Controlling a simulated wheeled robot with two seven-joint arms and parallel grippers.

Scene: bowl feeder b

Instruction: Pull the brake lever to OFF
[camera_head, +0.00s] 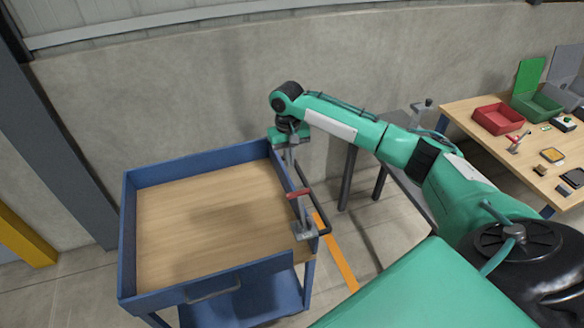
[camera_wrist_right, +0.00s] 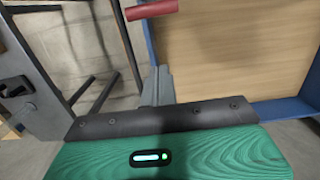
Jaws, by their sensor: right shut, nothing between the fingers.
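The brake lever's red grip (camera_head: 298,193) is at the right side of the blue cart, above a grey bracket (camera_head: 305,231) at the cart's near right corner. The red grip also shows at the top of the right wrist view (camera_wrist_right: 151,10). My right gripper (camera_head: 291,162) points down over the cart's right edge, just behind the red grip in the head view. Its grey fingers (camera_wrist_right: 158,80) are shut and empty. I cannot tell whether the fingertips touch the lever. My left gripper is not in view.
The blue cart (camera_head: 128,240) has a bare wooden top and a dark push handle (camera_head: 317,205) on its right side, close to my gripper. A workbench (camera_head: 480,108) with a red bin (camera_head: 498,119) and a green bin (camera_head: 537,106) stands at the right. A concrete wall is behind.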

